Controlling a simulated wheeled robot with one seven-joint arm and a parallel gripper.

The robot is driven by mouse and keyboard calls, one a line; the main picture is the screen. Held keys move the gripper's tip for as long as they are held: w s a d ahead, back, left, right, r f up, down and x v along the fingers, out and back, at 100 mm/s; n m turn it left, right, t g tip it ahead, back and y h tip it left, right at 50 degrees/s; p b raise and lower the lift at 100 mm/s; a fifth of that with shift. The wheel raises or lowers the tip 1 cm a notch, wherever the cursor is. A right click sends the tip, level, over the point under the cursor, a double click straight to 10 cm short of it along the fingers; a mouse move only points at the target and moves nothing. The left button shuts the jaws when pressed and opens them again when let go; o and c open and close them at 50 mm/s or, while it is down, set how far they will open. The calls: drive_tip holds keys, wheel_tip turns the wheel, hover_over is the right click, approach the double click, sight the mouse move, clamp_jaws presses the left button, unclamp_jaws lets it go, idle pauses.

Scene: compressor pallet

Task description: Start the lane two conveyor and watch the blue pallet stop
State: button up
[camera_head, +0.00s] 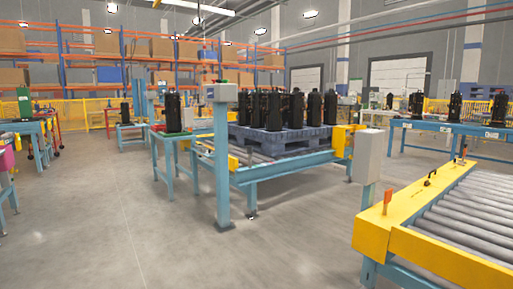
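A blue pallet (282,139) carries several black compressors (272,109). It sits on a roller conveyor with a teal frame (292,163) at the centre. A grey control box (221,93) tops a teal post (221,160) at this conveyor's left end. A second grey box (370,155) stands nearer, on a post beside the yellow-framed conveyor at the right. I cannot read which lane either box belongs to, and the button details are too small to tell. My gripper is not in view.
A roller conveyor with a yellow frame (450,255) fills the lower right, with orange brackets on it. Orange racks (30,60) line the back. The grey floor (120,220) at left and front is clear.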

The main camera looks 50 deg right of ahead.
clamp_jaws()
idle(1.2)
